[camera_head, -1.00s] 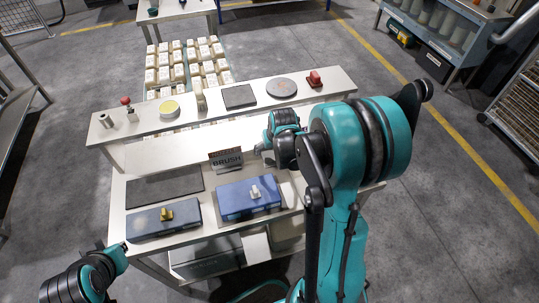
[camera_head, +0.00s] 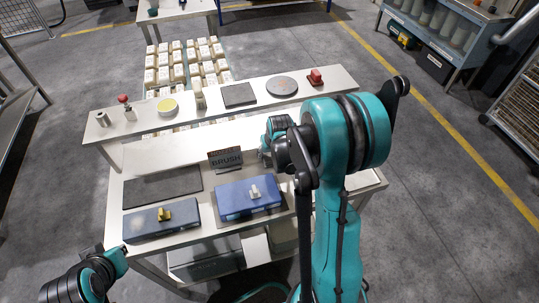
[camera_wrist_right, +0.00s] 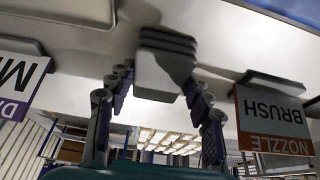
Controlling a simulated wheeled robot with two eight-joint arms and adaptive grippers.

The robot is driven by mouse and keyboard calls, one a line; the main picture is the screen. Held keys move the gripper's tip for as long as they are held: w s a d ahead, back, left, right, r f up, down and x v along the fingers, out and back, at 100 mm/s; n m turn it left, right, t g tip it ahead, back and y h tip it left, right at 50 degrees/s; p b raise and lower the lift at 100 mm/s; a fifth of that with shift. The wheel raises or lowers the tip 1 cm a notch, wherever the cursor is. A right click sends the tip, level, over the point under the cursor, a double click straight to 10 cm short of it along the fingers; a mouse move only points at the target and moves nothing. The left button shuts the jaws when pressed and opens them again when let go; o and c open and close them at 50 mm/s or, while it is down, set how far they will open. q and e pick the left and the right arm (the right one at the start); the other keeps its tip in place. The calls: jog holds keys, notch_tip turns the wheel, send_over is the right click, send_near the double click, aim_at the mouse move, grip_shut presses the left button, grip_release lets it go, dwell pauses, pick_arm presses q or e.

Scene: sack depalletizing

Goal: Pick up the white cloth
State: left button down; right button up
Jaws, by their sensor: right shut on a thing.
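In the head view, my right gripper (camera_head: 266,152) is mostly hidden behind my own arm, beside the brush sign, and the cloth cannot be made out there. Part of my left arm shows at the lower left of the head view. Its fingers are not clear.
The brush sign (camera_head: 226,160) stands on the near table.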

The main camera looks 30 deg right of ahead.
notch_tip(320, 180, up, 5)
jog(key=shift+f+p, duration=0.15)
jog(key=shift+p, duration=0.95)
jog(key=s+d+r+p, duration=0.2)
jog(key=s+r, duration=0.4)
jog(key=s, duration=0.5)
jog(key=shift+s+d+p, duration=0.2)
jog(key=shift+d+p, duration=0.15)
jog(key=shift+p, duration=0.2)
jog(key=shift+r, duration=0.1)
jog(key=o, duration=0.5)
jog(key=c, duration=0.4)
